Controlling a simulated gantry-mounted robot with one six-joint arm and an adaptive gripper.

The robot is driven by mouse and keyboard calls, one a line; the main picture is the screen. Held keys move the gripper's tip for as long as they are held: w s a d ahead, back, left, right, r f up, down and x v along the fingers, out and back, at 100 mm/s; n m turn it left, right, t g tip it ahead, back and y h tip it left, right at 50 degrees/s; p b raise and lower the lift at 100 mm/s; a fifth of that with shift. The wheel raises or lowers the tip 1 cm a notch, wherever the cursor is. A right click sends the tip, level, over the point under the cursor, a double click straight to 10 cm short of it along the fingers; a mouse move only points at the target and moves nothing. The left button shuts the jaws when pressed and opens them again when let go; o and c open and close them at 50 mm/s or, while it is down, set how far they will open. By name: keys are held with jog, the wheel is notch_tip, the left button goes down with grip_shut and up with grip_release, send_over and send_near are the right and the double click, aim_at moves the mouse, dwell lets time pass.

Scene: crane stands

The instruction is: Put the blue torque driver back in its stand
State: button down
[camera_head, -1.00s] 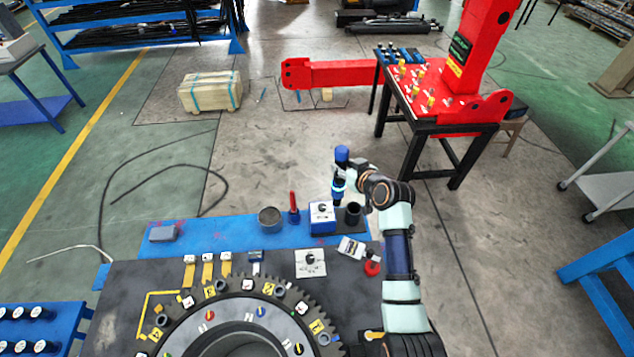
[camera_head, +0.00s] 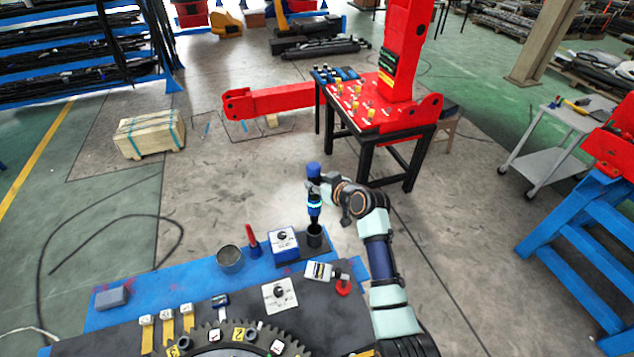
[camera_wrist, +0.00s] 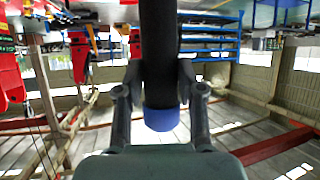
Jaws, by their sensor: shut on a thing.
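The blue torque driver (camera_head: 314,208) is upright in the head view, with a blue cap on top and a lit ring lower down. My gripper (camera_head: 316,187) is shut on its dark shaft, just below the cap. In the wrist view my gripper (camera_wrist: 160,78) has a finger on each side of the driver's dark shaft (camera_wrist: 160,40), with the blue cap near the palm. A black cup-shaped stand (camera_head: 314,238) is directly below the driver in the head view. The driver's lower end meets the cup's mouth in the picture; I cannot tell whether it is inside.
A blue-and-white box with a dial (camera_head: 284,243) stands close left of the cup. A red-handled tool (camera_head: 252,240) and a grey round container (camera_head: 230,258) are further left.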

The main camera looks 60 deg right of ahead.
aim_at(316, 200)
jog(key=shift+f+b, duration=1.75)
jog(key=shift+f, duration=0.4)
jog(key=shift+w+r+m+g+h+p, duration=0.1)
jog(key=shift+m+g+h+p, duration=0.3)
jog(key=shift+p, duration=0.6)
jog(key=shift+m+h+p, duration=0.5)
jog(key=shift+m+p, duration=0.1)
jog(key=shift+p, duration=0.25)
jog(key=shift+f, duration=0.2)
